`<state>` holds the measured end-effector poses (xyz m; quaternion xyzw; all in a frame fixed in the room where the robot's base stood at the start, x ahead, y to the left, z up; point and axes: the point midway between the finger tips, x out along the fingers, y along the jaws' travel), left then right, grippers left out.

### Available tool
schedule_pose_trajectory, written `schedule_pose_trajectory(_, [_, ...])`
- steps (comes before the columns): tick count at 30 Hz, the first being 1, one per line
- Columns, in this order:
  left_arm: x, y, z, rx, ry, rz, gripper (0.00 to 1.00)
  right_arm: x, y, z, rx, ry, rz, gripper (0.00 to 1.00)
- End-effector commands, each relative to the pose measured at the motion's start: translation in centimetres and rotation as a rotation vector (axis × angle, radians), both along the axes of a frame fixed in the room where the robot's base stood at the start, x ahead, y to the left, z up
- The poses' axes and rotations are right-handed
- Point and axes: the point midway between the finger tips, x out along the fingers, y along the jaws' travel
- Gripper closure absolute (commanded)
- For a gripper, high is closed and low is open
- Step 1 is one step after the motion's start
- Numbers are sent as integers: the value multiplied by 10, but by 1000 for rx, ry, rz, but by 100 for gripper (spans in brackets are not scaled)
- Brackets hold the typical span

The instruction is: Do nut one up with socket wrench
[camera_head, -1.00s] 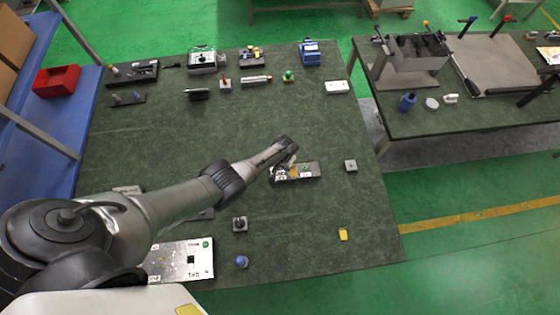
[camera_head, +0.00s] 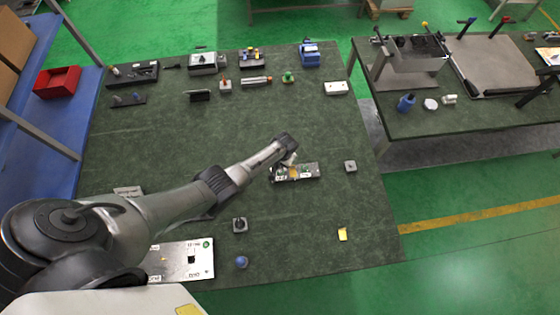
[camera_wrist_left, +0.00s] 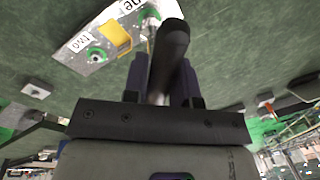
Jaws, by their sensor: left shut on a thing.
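A light plate on a dark base (camera_head: 308,171) lies right of the table's middle. In the left wrist view the plate (camera_wrist_left: 72,55) shows a label "two", another label partly cut off at the top edge, green rings and a yellow patch. My left gripper (camera_head: 288,150) is over the plate's left half. In the wrist view the left gripper (camera_wrist_left: 163,85) is shut on a dark cylindrical handle, likely the socket wrench (camera_wrist_left: 172,45). A thin shaft shows beside it near the second label. The wrench's far end and any nut under it are hidden.
A small grey block (camera_head: 350,166) stands right of the plate, and a yellow piece (camera_head: 342,234) lies nearer the front. A white labelled panel (camera_head: 190,262) and a blue knob (camera_head: 241,262) are at the front left. Several tools line the back.

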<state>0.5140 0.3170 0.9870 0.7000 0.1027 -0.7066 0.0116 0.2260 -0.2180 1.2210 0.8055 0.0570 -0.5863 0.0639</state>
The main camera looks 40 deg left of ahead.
Motion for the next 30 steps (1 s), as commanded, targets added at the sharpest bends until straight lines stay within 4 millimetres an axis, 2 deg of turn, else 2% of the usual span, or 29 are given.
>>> schedule_pose_trajectory(12, [0,0,30,0,-1,1,100,0,-1,2,-3,0,2,49])
schedule_pose_trajectory(26, [0,0,36,0,0,0,100,0,2,2,7,0,-5,49])
schedule_pose_trajectory(30, [8,0,45,0,-2,3,100,0,2,2,8,0,-5,49])
